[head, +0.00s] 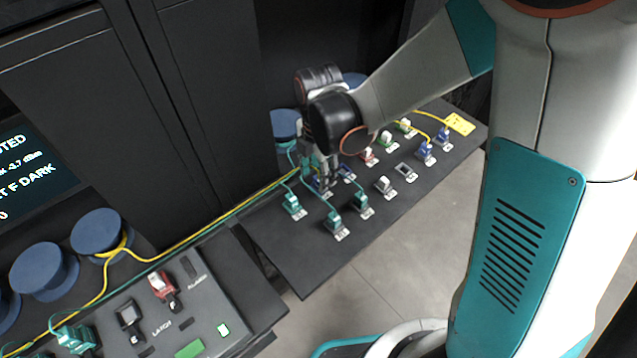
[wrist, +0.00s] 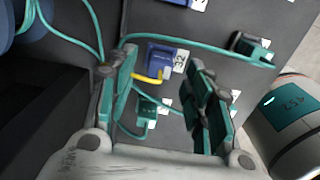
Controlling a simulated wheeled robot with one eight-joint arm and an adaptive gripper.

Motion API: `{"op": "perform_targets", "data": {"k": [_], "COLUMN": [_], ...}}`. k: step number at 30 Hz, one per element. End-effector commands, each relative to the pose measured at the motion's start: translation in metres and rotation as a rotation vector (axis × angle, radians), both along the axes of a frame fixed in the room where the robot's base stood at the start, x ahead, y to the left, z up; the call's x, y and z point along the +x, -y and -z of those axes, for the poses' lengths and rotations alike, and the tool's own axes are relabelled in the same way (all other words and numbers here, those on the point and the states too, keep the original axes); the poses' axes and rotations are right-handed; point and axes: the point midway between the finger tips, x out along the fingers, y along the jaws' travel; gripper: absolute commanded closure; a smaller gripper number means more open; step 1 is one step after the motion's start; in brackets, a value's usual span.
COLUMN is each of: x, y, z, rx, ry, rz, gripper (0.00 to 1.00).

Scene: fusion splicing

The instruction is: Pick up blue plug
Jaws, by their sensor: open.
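My gripper (head: 322,178) is over the left part of the dark shelf (head: 300,262), pointing down among the plugs. In the wrist view my gripper (wrist: 160,62) is open, with its teal fingers apart. A blue plug (wrist: 163,56) with a short yellow piece shows between the fingertips, beside a label that seems to read 32. I cannot tell whether the fingers touch it. In the head view this blue plug (head: 316,185) is partly hidden by the gripper.
Green plugs (head: 335,222) with teal cables sit close in front and to the left. A teal cable crosses near the fingertips in the wrist view (wrist: 200,53). White, red and green plugs lie to the right. A splicer-like console (head: 205,300) stands at lower left.

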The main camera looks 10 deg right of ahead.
Motion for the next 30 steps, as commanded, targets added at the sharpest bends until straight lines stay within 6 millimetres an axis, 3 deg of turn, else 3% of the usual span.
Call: {"op": "perform_targets", "data": {"k": [1, 6, 13, 19, 30], "x": [0.0, 0.0, 0.0, 0.0, 0.0], "y": [0.0, 0.0, 0.001, 0.001, 0.001], "z": [0.012, 0.032, 0.032, 0.032, 0.031], "rx": [0.0, 0.0, 0.0, 0.0, 0.0], "ry": [0.0, 0.0, 0.0, 0.0, 0.0], "rz": [0.0, 0.001, 0.001, 0.001, 0.001], "gripper": [0.53, 0.53, 0.53, 0.93, 0.94]}}
